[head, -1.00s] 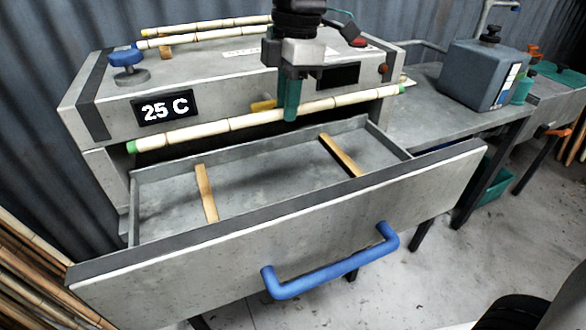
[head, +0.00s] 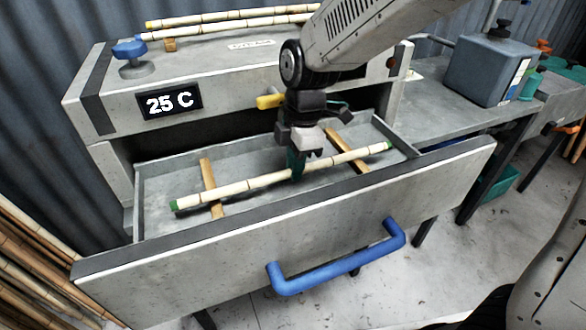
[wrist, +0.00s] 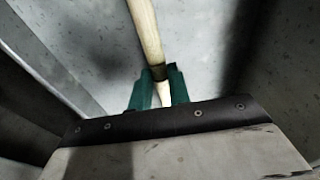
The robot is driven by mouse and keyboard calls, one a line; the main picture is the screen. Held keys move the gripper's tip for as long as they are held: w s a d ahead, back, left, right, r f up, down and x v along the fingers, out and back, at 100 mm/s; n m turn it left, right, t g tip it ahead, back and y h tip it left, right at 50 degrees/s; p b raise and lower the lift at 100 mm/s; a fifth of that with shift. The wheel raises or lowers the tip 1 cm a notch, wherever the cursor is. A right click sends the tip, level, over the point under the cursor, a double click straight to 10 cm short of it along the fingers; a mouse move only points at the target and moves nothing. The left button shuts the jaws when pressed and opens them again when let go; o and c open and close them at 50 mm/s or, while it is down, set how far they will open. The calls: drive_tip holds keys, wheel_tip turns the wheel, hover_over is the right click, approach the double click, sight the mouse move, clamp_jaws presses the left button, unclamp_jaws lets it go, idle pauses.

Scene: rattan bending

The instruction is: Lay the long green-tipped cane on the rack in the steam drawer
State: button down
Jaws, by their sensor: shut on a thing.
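The long green-tipped cane (head: 240,186) is in the open steam drawer (head: 150,222), running lengthwise across the two wooden slats of the rack, the left slat (head: 207,172) and the right slat (head: 337,139). In the head view it looks to be on or just above the slats; I cannot tell if it touches. My gripper (head: 297,170) is shut on the cane near its middle. In the wrist view the green fingers (wrist: 158,88) close on both sides of the cane (wrist: 146,35).
The drawer front with its blue handle (head: 338,262) is pulled out. Two canes (head: 230,22) lie on the steamer top beside a blue knob (head: 130,50). The display (head: 168,101) reads 25 C. A grey tank (head: 488,70) stands on the right bench. Cane bundles lean at lower left.

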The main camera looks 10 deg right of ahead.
drive_tip(key=shift+f, duration=0.85)
drive_tip(key=c, duration=1.3)
unclamp_jaws()
drive_tip(key=shift+f, duration=0.15)
wheel_tip(320, 180, up, 12)
drive_tip(key=d, duration=0.1)
drive_tip(key=s+d+m, duration=1)
drive_tip(key=s+d+m+t+h, duration=0.1)
drive_tip(key=s+d+m, duration=0.8)
drive_tip(key=s+m, duration=0.1)
drive_tip(key=shift+s+d+r+m+t, duration=0.2)
drive_tip(key=shift+d+m+t, duration=0.15)
drive_tip(key=shift+m, duration=0.25)
